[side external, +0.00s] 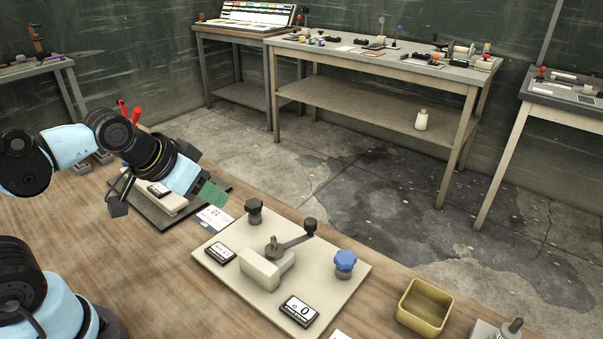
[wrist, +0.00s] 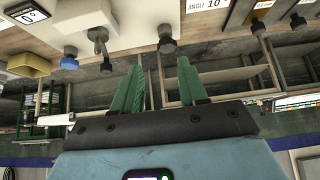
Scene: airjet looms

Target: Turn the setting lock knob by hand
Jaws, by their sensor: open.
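A pale plate (side external: 225,275) on the wooden bench carries a black knob (side external: 254,211), a blue lobed knob (side external: 345,263), a lever (side external: 291,241) with a black end and a pale block (side external: 266,268). The frames do not label which knob is the setting lock knob. My gripper (side external: 212,194) is above the bench, to the upper left of the black knob and apart from it. In the wrist view, my gripper (wrist: 160,76) has its green fingers spread and empty. There the black knob (wrist: 167,38) and blue knob (wrist: 69,60) lie beyond the fingertips.
Small displays (side external: 299,311) sit at the plate's edges. A yellow bin (side external: 424,307) stands right of the plate. Another fixture on a dark base (side external: 155,212) lies left, under my arm. A printed card (side external: 214,219) lies between. Background tables (side external: 380,65) stand across the floor.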

